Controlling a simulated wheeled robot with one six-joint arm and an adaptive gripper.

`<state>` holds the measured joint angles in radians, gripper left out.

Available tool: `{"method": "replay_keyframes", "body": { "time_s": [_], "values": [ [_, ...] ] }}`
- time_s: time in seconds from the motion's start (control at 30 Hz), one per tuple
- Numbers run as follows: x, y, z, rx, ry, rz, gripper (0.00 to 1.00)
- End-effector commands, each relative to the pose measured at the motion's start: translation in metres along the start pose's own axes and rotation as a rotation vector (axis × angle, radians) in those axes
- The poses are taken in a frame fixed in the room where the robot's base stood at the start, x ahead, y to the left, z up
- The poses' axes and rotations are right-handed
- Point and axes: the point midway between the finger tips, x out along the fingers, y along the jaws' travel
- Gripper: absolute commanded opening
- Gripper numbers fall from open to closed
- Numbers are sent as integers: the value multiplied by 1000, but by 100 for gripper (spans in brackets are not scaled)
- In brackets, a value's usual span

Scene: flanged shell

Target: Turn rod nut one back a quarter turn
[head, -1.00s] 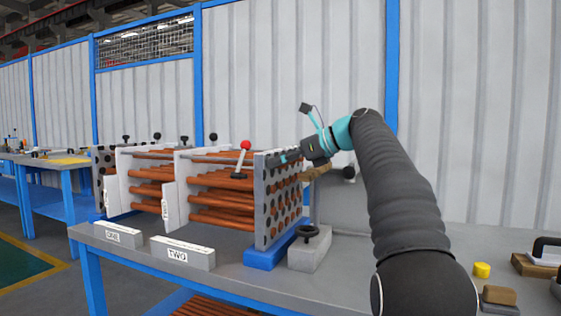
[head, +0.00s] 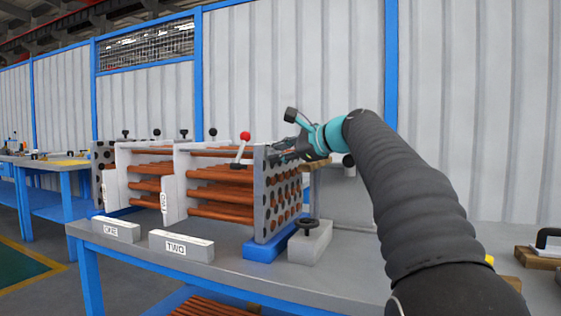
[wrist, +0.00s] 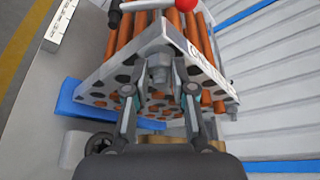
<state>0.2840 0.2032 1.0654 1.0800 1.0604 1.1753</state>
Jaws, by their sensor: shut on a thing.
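A grey perforated end plate (head: 262,205) stands at the right end of the rod-and-tube bundle. In the wrist view, the grey rod nut (wrist: 159,74) sits at the plate's upper corner, on its outer face. My gripper (head: 276,154) reaches this corner from the right. In the wrist view, my gripper (wrist: 159,92) has one finger on each side of the nut and is shut on it. The exact finger contact is hard to see. In the head view the nut is hidden by the gripper.
Copper tubes (head: 220,195) run left through white plates (head: 182,190). A red-knobbed lever (head: 244,137) stands close beside my gripper. A grey block with a black handwheel (head: 308,228) stands below it. Blocks marked ONE (head: 115,230) and TWO (head: 181,247) lie at the bench front.

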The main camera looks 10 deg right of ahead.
Motion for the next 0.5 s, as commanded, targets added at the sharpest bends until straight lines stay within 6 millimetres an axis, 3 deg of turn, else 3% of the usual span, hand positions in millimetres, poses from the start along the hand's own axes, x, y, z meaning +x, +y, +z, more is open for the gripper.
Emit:
{"method": "replay_keyframes", "body": {
  "time_s": [0.5],
  "values": [
    [3, 6, 0, -404, -6, -171, 0]
  ]
}}
